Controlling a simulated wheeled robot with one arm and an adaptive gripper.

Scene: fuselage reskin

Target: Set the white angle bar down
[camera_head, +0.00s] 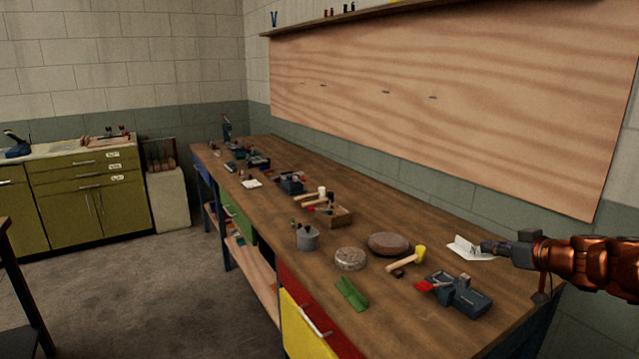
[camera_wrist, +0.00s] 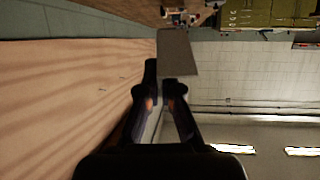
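The white angle bar (camera_head: 468,248) shows at the right of the head view, over the rear right part of the wooden workbench (camera_head: 400,222). My gripper (camera_head: 489,248) comes in from the right and is shut on the bar's right end. In the wrist view the bar (camera_wrist: 178,54) looks grey and sticks out beyond my fingertips (camera_wrist: 163,84). The fingers hide its gripped end. I cannot tell whether the bar touches the bench top or hangs just above it.
A yellow-headed mallet (camera_head: 408,259), a brown round disc (camera_head: 389,244), a round tin (camera_head: 350,259) and a dark vise (camera_head: 460,295) lie left and in front of the bar. A green piece (camera_head: 351,293) lies near the front edge. A wooden panel (camera_head: 450,100) covers the wall behind.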

